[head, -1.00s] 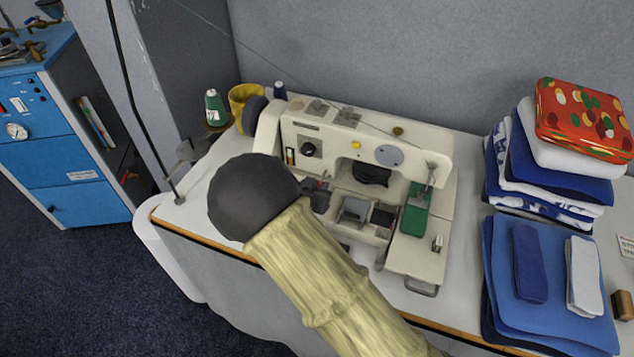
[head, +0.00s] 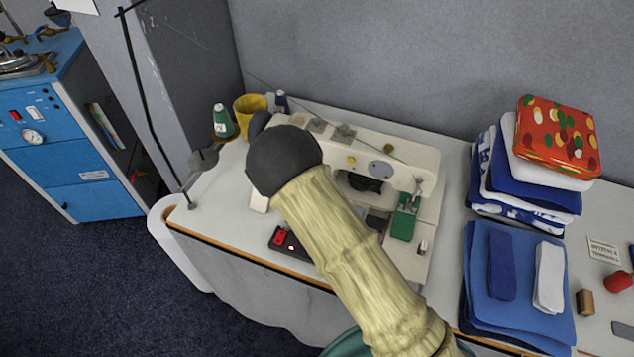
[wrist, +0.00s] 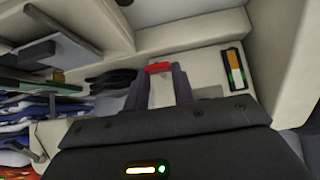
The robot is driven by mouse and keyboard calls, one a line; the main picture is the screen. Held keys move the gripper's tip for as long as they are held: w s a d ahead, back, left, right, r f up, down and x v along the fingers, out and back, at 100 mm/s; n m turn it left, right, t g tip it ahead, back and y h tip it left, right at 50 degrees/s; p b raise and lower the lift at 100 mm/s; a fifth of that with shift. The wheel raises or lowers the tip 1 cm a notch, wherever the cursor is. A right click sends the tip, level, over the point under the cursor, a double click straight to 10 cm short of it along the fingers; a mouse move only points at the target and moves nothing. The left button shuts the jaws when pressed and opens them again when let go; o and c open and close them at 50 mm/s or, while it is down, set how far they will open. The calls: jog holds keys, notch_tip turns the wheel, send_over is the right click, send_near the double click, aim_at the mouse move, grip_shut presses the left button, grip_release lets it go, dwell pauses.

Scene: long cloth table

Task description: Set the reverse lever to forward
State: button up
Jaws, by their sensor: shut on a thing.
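The sewing machine (head: 412,155) is cream-coloured and stands on the long table. In the wrist view its cream body (wrist: 206,60) fills the background. The reverse lever (wrist: 158,67) shows there as a small red tip against the body. My gripper (wrist: 159,76) has its two dark fingers on either side of the red tip, shut on it. The lever's shaft and exact setting cannot be made out. In the head view my arm hides the gripper and the lever.
A black box with a red switch (head: 285,242) sits at the table's front edge. A green thread cone (head: 222,122) and yellow cup (head: 250,112) stand behind left. Folded cloths (head: 515,270) and a patterned tin (head: 556,135) are at right. A lamp stand (head: 150,110) rises at left.

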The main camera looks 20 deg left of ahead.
jog(key=shift+w+r+g+p, duration=0.15)
jog(key=shift+r+g+p, duration=0.55)
jog(key=shift+p, duration=3.05)
jog(key=g+p, duration=0.1)
jog(key=p, duration=0.2)
jog(key=shift+w+f+p, duration=0.1)
jog(key=shift+w+p, duration=0.05)
jog(key=shift+p, duration=0.25)
jog(key=o, duration=1)
jog(key=d+p+v, duration=0.1)
jog(key=v, duration=1.6)
jog(key=shift+a+r, duration=0.2)
jog(key=shift+a, duration=0.35)
